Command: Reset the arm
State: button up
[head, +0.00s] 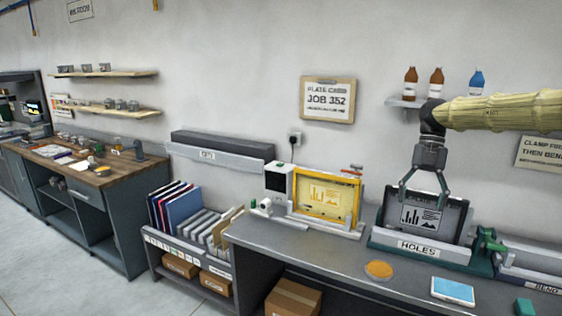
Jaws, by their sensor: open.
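My gripper (424,188) points down at the right, its two fingers spread apart. It is at the top edge of a dark-framed plate (436,224) with a chart and text on it. The plate stands upright in a green and grey fixture labelled HOLES (418,247). The fingers overlap the plate in the picture, and I cannot tell whether they touch it. My arm (500,110) reaches in from the right edge.
A yellow-framed panel (326,216) stands left of the fixture on the grey bench (300,238). An orange disc (379,270) and a blue tablet-like item (453,291) lie in front. A shelf with bottles (436,82) is behind my arm. A green-handled clamp (489,243) is right of the fixture.

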jog(key=s+d+f+n+t+h+b, duration=0.15)
jog(key=f+n+h, duration=0.35)
jog(key=f, duration=1.1)
jog(key=s+d+f+n+t+h+b, duration=0.1)
jog(key=d+f+n+h+b, duration=0.3)
jog(key=f, duration=1.1)
jog(key=s+a+f+n+t+h+b, duration=0.1)
jog(key=s+a+f+n+t, duration=0.15)
jog(key=f+n, duration=0.45)
jog(key=s+a+f+n+t+h, duration=0.1)
jog(key=s+a+f+n+t, duration=0.3)
jog(key=f, duration=0.6)
jog(key=s+a+f+n+g+y+b, duration=0.15)
jog(key=s+a+f+n+y, duration=0.3)
jog(key=s+f+n, duration=0.6)
jog(key=s+a+f+n+g+y+b, duration=0.1)
jog(key=s+a+f+n+y+b, duration=0.2)
jog(key=s+a+f+n, duration=0.75)
jog(key=s+d+r+g+y, duration=0.1)
jog(key=s+d+g, duration=0.1)
jog(key=s, duration=1.4)
jog(key=shift+d+r+b, duration=0.2)
jog(key=shift+d+b, duration=0.05)
jog(key=shift+b, duration=0.1)
jog(key=shift+g, duration=0.25)
